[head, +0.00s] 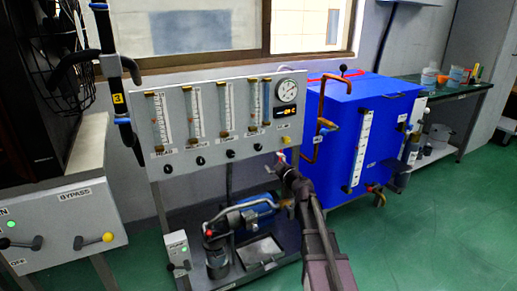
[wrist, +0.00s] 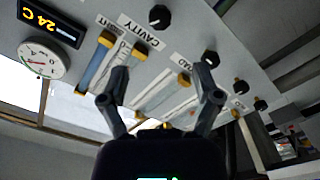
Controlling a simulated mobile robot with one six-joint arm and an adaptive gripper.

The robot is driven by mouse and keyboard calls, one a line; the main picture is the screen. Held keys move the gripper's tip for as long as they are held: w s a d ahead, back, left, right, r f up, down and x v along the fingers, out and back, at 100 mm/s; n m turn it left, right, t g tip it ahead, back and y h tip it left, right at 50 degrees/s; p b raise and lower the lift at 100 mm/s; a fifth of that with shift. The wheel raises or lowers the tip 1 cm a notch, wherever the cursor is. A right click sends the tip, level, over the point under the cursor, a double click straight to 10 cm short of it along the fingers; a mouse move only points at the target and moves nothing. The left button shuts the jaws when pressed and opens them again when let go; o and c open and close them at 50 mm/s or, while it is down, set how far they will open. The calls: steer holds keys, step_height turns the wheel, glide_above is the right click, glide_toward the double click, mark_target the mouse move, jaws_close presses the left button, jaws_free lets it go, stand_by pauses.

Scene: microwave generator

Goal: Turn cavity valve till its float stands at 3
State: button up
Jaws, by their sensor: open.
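The cavity valve is a small black knob (head: 257,147) under the rightmost tall flow tube (head: 258,100) on the grey panel. In the wrist view, the black cavity knob (wrist: 160,16) sits beside the CAVITY label (wrist: 144,37), beyond my fingertips. My gripper (wrist: 161,70) is open and empty, with its two fingers apart in front of the panel. In the head view, my gripper (head: 283,160) is at the panel's lower right, to the right of and lower than the cavity knob. The float and scale numbers are too small to read.
A round gauge (head: 287,90) and a lit temperature display (head: 287,112) are right of the tube. Other black knobs (head: 200,161) line the panel's lower edge. A blue cabinet (head: 350,130) with copper pipe stands close on the right. A pump (head: 255,213) sits below.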

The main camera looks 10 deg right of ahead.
mark_target(259, 148)
steer(key=x, duration=1.3)
steer(key=shift+w+a, duration=0.1)
steer(key=shift+w, duration=0.15)
jaws_close()
